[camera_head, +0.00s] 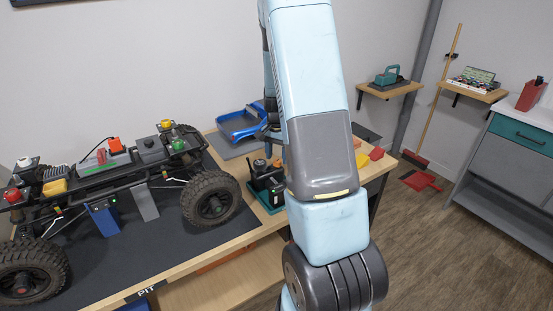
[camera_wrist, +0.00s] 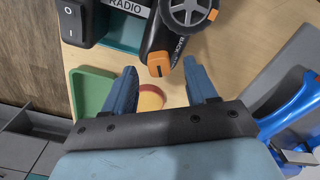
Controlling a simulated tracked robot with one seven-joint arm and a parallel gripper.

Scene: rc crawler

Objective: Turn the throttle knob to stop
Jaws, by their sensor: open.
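In the wrist view, a dark radio controller with a grey spoked wheel (camera_wrist: 188,12) lies at the top. An orange knob-like part with a dark slot (camera_wrist: 158,66) is at its near end; I cannot read any stop mark on it. My gripper (camera_wrist: 162,76) is open, its two blue fingers on either side of the orange part in the picture. Whether they touch it I cannot tell. In the head view, the dark radio gear (camera_head: 262,172) stands on a green base on the table, partly hidden by my arm.
A RADIO-labelled box with a black rocker switch (camera_wrist: 72,22) is at upper left in the wrist view. A green tray (camera_wrist: 92,92) and a blue object (camera_wrist: 292,112) flank my gripper. In the head view, an RC crawler (camera_head: 100,175) sits on a dark mat, left.

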